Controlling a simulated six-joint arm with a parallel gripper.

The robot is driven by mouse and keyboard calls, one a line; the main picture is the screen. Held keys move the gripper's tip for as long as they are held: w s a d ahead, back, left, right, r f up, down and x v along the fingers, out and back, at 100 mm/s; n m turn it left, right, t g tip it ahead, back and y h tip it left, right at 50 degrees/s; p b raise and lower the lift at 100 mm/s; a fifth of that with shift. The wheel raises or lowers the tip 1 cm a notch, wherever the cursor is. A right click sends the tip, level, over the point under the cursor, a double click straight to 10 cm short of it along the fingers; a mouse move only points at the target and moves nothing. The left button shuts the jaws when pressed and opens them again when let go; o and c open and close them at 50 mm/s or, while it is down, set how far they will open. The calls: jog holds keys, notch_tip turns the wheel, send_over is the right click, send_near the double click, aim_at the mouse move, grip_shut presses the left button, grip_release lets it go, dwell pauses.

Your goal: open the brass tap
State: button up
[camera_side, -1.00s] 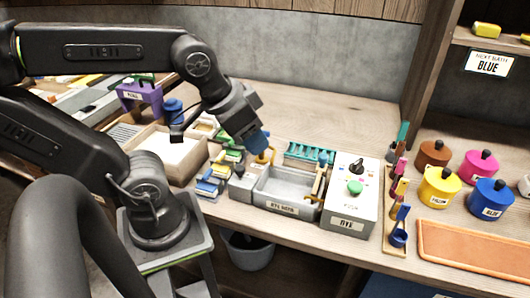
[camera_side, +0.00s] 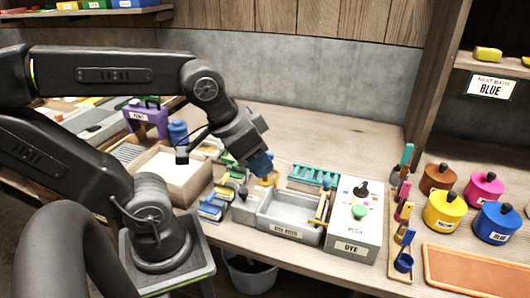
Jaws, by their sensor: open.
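A small brass-yellow piece (camera_side: 271,179), which looks like the tap, shows just under the blue tips of my gripper (camera_side: 260,166). It stands by the grey box at the left end of the dye bath (camera_side: 288,232), and its upper part is hidden by my gripper. I cannot tell whether the gripper touches it or how its handle is turned. My gripper points down and is open, with nothing seen between its fingers; the gap is too small to make out. Another brass-coloured piece (camera_side: 322,210) stands at the bath's right end.
A white DYE box (camera_side: 354,243) with a green push button stands right of the bath. Several coloured pots stand right.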

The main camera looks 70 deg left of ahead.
jog(key=w+a+m+g+y, duration=0.2)
jog(key=w+a+m+g, duration=0.3)
jog(key=w+a, duration=0.65)
jog(key=w+a+f+m+g+y, duration=0.1)
jog(key=w+a+f+m+g, duration=0.15)
jog(key=a, duration=0.35)
jog(key=w+a+f+m+g, duration=0.1)
jog(key=w+a+f, duration=0.3)
jog(key=a, duration=0.2)
jog(key=x, duration=1.3)
jog(key=shift+a+f, duration=0.3)
jog(key=shift+f, duration=0.05)
jog(key=shift+c, duration=0.4)
grip_shut()
